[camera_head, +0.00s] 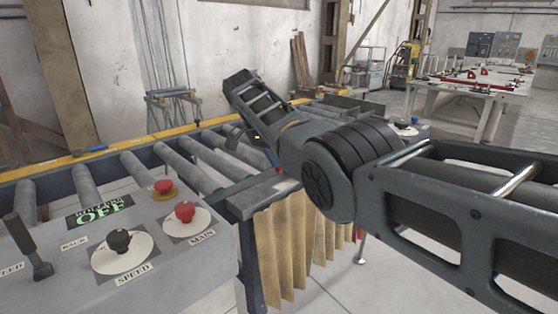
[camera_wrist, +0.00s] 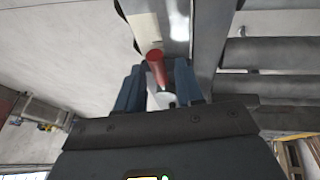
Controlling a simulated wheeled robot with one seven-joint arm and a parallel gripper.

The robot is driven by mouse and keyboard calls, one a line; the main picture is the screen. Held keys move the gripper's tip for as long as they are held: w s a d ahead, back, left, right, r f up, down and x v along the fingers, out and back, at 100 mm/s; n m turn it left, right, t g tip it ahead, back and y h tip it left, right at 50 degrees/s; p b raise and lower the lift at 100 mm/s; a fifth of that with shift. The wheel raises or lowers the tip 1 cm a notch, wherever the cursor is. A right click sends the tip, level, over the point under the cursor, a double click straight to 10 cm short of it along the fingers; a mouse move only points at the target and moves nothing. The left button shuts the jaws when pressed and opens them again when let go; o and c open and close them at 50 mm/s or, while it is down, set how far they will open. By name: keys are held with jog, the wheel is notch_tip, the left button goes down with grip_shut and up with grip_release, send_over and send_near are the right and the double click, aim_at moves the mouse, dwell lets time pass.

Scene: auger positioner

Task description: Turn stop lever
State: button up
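In the wrist view a short red handle (camera_wrist: 157,68) shows just beyond and between my gripper's blue fingers (camera_wrist: 160,86). I take it to be the stop lever; a pale grey piece sits below it in the picture. The fingers stand apart, one on each side, and I see no clear contact with the red handle. In the head view my gripper (camera_head: 271,157) is low over the near edge of the roller conveyor (camera_head: 205,160), mostly hidden by my arm.
A control panel (camera_head: 215,262) at the left front carries a black lever (camera_head: 27,245), a black SPEED knob (camera_head: 119,241), a red MAIN knob (camera_head: 185,212), another red button (camera_head: 164,187) and an OFF display. Tan curtain strips (camera_head: 290,255) hang below the conveyor edge. A white worktable (camera_head: 455,96) stands behind right.

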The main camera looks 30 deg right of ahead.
jog(key=shift+o, duration=0.4)
jog(key=b+v, duration=0.1)
jog(key=v, duration=0.6)
jog(key=shift+a+r, duration=0.15)
jog(key=shift+r, duration=0.2)
